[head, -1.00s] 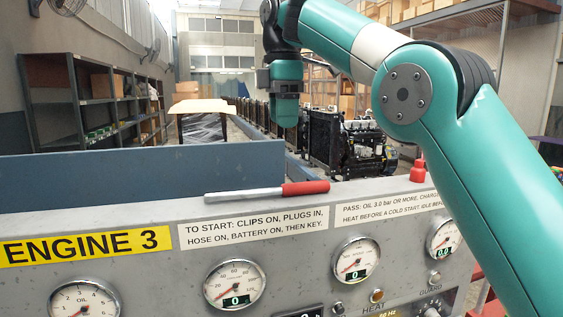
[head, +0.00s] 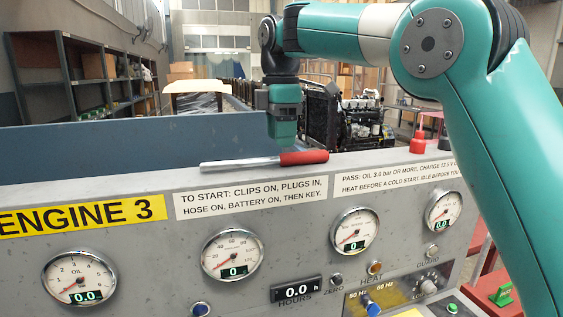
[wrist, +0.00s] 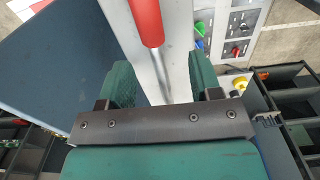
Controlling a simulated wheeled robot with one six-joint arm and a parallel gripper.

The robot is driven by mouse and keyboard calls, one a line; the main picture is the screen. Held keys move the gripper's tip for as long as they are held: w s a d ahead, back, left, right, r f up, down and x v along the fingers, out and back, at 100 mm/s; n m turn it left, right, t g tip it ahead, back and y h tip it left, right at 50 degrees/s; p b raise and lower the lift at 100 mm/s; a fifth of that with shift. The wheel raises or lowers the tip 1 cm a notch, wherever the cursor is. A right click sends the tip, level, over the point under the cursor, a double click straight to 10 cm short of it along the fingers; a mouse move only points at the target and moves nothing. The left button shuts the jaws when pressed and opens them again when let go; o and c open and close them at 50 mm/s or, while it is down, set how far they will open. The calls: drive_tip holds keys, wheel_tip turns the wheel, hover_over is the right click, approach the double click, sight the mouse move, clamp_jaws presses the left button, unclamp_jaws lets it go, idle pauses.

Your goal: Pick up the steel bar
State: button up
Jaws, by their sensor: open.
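The steel bar (head: 242,163) has a bare metal shaft at its left end and a red grip at its right end. It lies flat along the top ledge of the grey engine console. My gripper (head: 282,145) points down just above the bar, near where the shaft meets the red grip. In the wrist view my gripper (wrist: 160,62) is open, with one green finger on each side of the bar's shaft (wrist: 160,68). The red grip extends past the fingers to the top edge of that view. The gap between the fingertips and the ledge is hard to judge.
The console (head: 150,265) has gauges, knobs and labels on its front. A blue panel (head: 130,145) stands behind the ledge at left. A red terminal (head: 417,143) rises from the ledge at right. A black engine (head: 350,118) and shelves (head: 85,85) stand farther back.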

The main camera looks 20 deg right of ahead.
sight(268, 161)
drive_tip(key=f, duration=0.1)
drive_tip(key=f+p, duration=0.1)
drive_tip(key=f, duration=0.1)
drive_tip(key=f+p, duration=0.1)
drive_tip(key=f, duration=0.1)
drive_tip(key=shift+w+d, duration=0.15)
drive_tip(key=shift+w, duration=0.2)
clamp_jaws()
